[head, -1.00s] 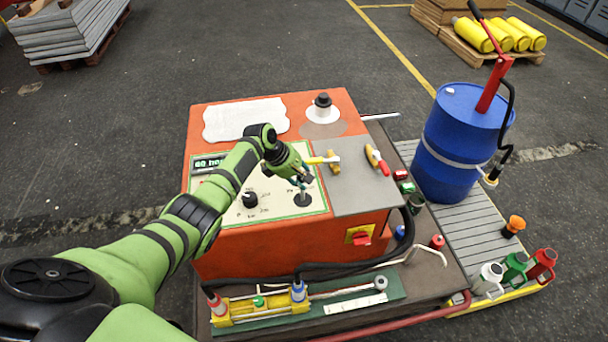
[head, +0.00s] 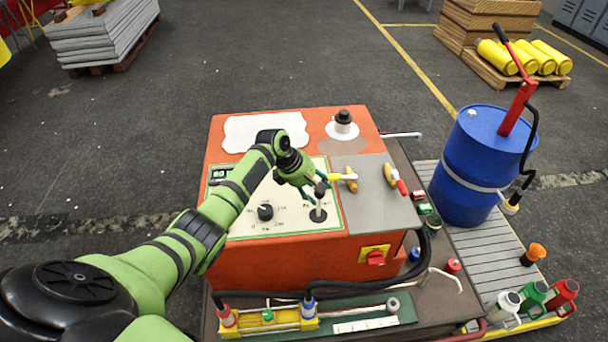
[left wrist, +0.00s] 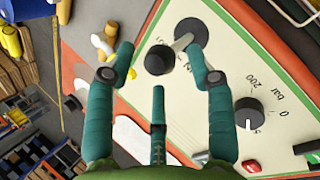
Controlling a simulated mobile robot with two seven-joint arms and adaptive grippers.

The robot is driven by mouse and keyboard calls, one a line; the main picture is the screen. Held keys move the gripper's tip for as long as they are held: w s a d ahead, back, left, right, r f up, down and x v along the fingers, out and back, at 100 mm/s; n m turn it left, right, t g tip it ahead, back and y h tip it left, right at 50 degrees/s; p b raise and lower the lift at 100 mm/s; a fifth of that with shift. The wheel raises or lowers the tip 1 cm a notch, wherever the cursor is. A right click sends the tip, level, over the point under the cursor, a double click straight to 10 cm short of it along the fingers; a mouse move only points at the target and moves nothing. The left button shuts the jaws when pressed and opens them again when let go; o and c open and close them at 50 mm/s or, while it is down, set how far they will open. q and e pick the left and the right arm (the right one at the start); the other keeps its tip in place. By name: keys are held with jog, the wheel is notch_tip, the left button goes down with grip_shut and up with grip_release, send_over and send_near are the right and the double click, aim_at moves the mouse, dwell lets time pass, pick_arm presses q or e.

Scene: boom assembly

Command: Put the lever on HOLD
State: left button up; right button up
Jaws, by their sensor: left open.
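The lever (head: 320,190) has a black ball knob on a pale metal stick that rises from a round black base on the cream panel (head: 245,228). In the left wrist view the lever's knob (left wrist: 159,60) lies between the fingertips, and its stick tilts away from the base. My left gripper (head: 313,190) is open at the lever, with teal fingers; it also shows in the left wrist view (left wrist: 161,68). I cannot tell whether a finger touches the knob. The lettering around the lever is too small or covered to read. My right gripper is not in view.
A black dial (head: 265,212) sits left of the lever on the panel. A yellow-handled valve (head: 351,180) and a red-tipped handle (head: 396,181) stand to the right on a grey plate. A red switch (head: 375,257) is on the orange cabinet's front. A blue drum (head: 470,165) stands farther right.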

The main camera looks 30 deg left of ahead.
pick_arm(q)
jog(key=v, duration=0.8)
jog(key=shift+r, duration=0.25)
jog(key=shift+s, duration=0.1)
